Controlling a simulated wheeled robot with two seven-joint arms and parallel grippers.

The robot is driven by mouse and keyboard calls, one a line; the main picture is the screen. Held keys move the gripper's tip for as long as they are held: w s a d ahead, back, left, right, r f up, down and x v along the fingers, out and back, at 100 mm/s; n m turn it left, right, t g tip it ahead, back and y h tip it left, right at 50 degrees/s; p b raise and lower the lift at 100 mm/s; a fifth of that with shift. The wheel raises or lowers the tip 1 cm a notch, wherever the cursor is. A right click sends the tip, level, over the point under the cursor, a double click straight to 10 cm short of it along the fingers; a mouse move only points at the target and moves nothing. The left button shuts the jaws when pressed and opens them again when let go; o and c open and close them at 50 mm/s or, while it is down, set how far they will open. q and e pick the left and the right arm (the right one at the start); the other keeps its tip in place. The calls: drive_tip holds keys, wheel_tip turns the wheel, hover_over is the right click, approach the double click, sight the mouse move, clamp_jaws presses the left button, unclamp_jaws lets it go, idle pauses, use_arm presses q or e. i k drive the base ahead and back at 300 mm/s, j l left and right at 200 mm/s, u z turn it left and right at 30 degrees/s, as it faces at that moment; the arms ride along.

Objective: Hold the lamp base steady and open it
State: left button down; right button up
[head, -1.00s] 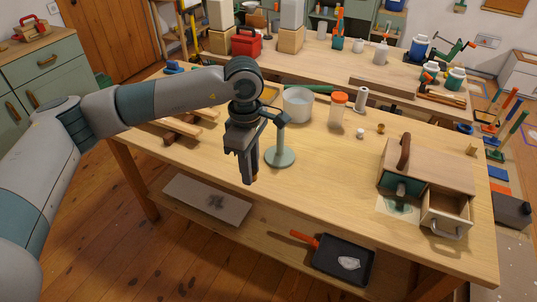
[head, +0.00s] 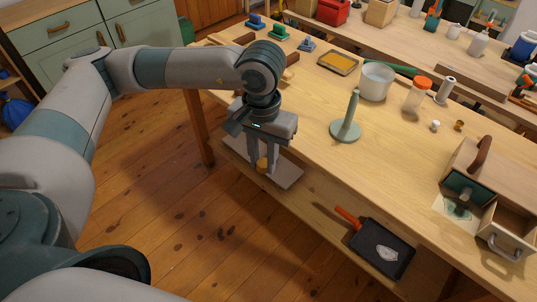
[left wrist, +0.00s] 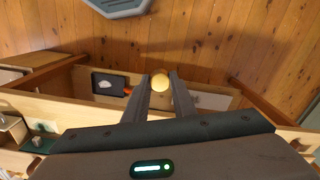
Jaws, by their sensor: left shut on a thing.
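The lamp base (head: 345,129), a green disc with a slim post, stands upright on the workbench near its front edge. My left gripper (head: 263,160) is left of it and apart from it, pointing down in front of the bench edge. Its fingers are shut on a small round yellow knob (head: 262,166) at their tips. The knob also shows between the fingertips in the left wrist view (left wrist: 160,82). Nothing touches the lamp base. My right gripper is not in view.
A white pot (head: 376,82), an orange-capped jar (head: 417,95) and a wooden box with an open drawer (head: 506,232) stand on the workbench (head: 395,165). A black tray (head: 381,249) lies on the lower shelf. Open floor lies left of the bench.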

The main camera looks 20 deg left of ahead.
sight(345, 130)
drive_tip(key=i+l+z, duration=0.7)
drive_tip(key=i, duration=0.35)
